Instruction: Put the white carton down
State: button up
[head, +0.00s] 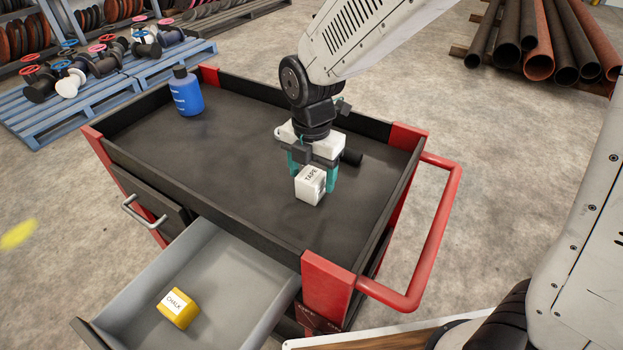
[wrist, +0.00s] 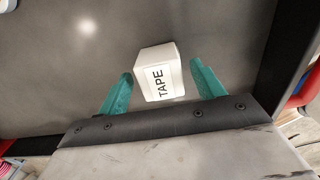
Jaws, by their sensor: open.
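The white carton (head: 311,184), marked TAPE, is on the dark top of the cart (head: 232,158), towards its right front part. In the wrist view the carton (wrist: 160,75) lies between and slightly beyond the two teal fingertips, with a gap visible on each side. My gripper (head: 313,178) is open around the carton, pointing down. The carton's underside is hidden, so its contact with the cart top cannot be seen directly.
A blue bottle (head: 186,92) stands at the cart top's far left corner. Raised rims edge the top. An open grey drawer (head: 225,265) below holds a yellow CHALK box (head: 178,309). A red handle (head: 440,235) is at the right. The middle of the top is clear.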

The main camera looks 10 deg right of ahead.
aim_at(312, 174)
notch_tip(312, 174, up, 10)
jog(key=s+d+r+m, duration=0.5)
jog(key=s+d+m, duration=0.2)
jog(key=d+m, duration=0.5)
jog(key=s+d+m+t, duration=0.1)
jog(key=s+d+m, duration=0.7)
jog(key=s+m, duration=0.4)
jog(key=shift+s+d+m, duration=0.3)
jog(key=shift+d+m, duration=0.05)
jog(key=shift+m, duration=1.85)
jog(key=shift+f, duration=0.1)
